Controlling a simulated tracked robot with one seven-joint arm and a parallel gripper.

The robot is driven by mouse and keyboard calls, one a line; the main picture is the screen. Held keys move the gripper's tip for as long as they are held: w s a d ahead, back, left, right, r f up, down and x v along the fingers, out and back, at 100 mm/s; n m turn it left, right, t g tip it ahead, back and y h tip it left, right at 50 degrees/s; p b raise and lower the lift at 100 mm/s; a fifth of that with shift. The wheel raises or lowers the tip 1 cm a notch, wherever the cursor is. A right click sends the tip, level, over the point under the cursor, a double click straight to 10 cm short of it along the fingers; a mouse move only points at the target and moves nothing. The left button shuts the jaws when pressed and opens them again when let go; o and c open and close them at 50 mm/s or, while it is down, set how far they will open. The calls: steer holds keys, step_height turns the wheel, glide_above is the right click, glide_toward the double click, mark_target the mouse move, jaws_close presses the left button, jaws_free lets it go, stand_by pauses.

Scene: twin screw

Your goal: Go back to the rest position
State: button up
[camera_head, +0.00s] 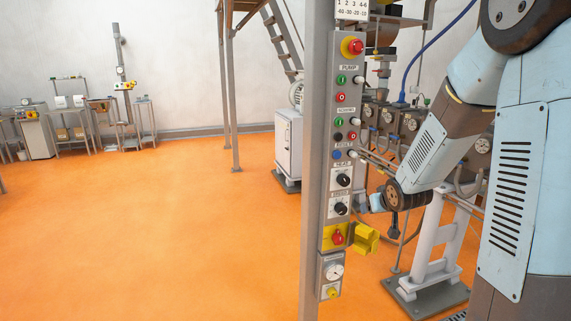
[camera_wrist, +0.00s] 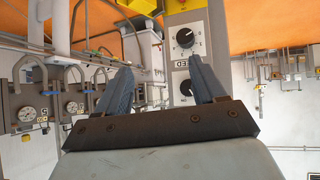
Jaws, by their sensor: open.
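My arm comes in from the right in the camera_head view, its wrist (camera_head: 378,202) low beside the control panel (camera_head: 328,118). My gripper (camera_wrist: 162,76) shows in the wrist view with its two grey-blue fingers spread apart. Nothing is between them that I can see as held. The panel appears upside down behind the fingers, with two black knobs; the upper knob (camera_wrist: 185,38) is clear and the lower is close to the right finger. I cannot tell whether that finger touches the panel. The fingertips are hard to make out in the camera_head view.
The panel's grey post (camera_head: 313,170) stands just left of my wrist, with a yellow box (camera_head: 364,238) low on it. Gauges (camera_wrist: 26,114) and pipes crowd the machine. A white cabinet (camera_head: 288,145) stands behind. The orange floor (camera_head: 170,230) at left is clear.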

steer(key=s+a+r+m+g+h, duration=0.1)
steer(key=s+r+g+h, duration=0.1)
steer(key=s+r, duration=1.15)
steer(key=s+a+r+g, duration=0.1)
steer(key=s, duration=0.8)
steer(key=s+a+r+g+y, duration=0.1)
steer(key=s+a, duration=0.1)
steer(key=s, duration=0.8)
steer(key=shift+r+y, duration=0.3)
steer(key=shift+r, duration=0.1)
